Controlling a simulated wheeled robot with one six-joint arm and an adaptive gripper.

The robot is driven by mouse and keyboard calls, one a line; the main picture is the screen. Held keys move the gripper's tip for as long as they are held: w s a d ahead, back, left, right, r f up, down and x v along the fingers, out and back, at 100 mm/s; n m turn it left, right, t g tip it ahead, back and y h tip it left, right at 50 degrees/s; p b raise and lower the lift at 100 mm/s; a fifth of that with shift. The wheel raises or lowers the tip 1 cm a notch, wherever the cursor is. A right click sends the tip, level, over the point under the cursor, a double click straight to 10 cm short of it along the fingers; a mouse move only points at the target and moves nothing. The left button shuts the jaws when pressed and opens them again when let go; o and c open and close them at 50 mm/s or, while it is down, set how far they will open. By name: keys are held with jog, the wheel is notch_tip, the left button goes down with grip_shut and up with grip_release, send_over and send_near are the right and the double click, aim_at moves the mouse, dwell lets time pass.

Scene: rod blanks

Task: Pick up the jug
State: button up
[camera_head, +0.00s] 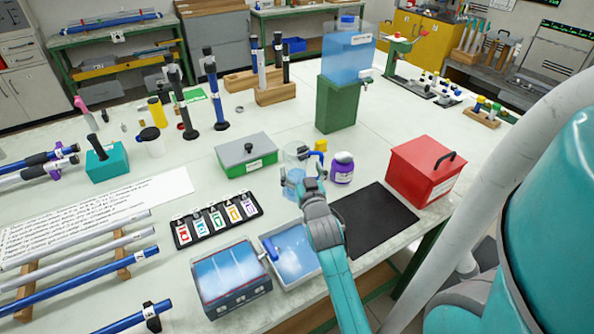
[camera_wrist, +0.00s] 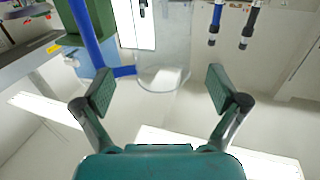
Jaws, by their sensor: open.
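The jug (camera_head: 292,180) is a clear, see-through vessel on the white table, partly hidden behind my gripper (camera_head: 308,178) in the head view. In the wrist view the clear jug (camera_wrist: 163,62) is upright ahead, between and beyond my fingertips, with a blue handle (camera_wrist: 92,40) on its left. My gripper (camera_wrist: 160,88) is open and empty, its two green pads wide apart. The pads appear apart from the jug.
A purple-labelled jar (camera_head: 342,168) stands close right of the jug. A grey lidded box (camera_head: 245,153) is to its left, a green stand (camera_head: 337,105) with a blue tank behind. A red box (camera_head: 426,172), black mat (camera_head: 375,220) and white tray (camera_head: 292,252) are nearby.

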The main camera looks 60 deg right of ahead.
jog(key=shift+x, duration=3.2)
jog(key=shift+f, duration=0.1)
grip_shut()
